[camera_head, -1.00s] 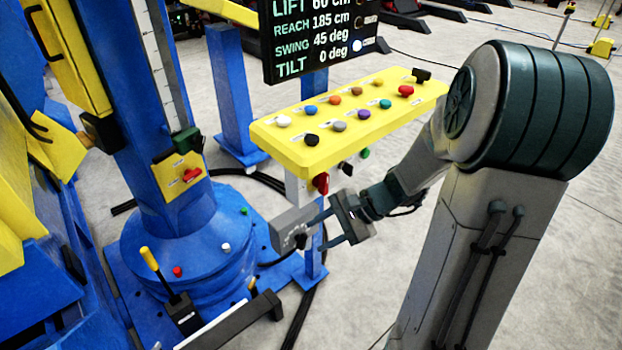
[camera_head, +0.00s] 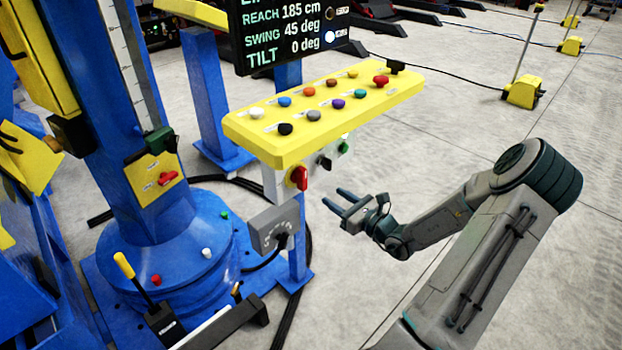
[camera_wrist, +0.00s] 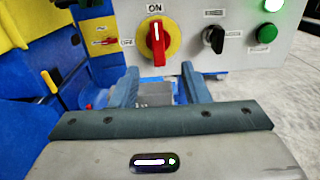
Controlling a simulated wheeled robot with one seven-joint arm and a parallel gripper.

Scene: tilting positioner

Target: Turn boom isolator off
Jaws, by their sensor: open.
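A red rotary switch on a yellow disc (camera_wrist: 157,36) sits on the grey front of the control console. Its handle stands upright, pointing at the ON label (camera_wrist: 155,9); an OFF label is at its left. In the head view this red switch (camera_head: 298,178) is under the console's left end. A second red handle (camera_head: 168,178) is on a yellow plate on the blue column; it also shows in the wrist view (camera_wrist: 104,42). I cannot read which is the boom isolator. My gripper (camera_head: 334,198) is open and empty, right of and slightly below the console switch, apart from it.
A black selector (camera_wrist: 215,38) and a green button (camera_wrist: 267,33) are right of the switch. The yellow console top (camera_head: 330,112) with several coloured knobs overhangs it. A grey box (camera_head: 272,228) with a black plug is below.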

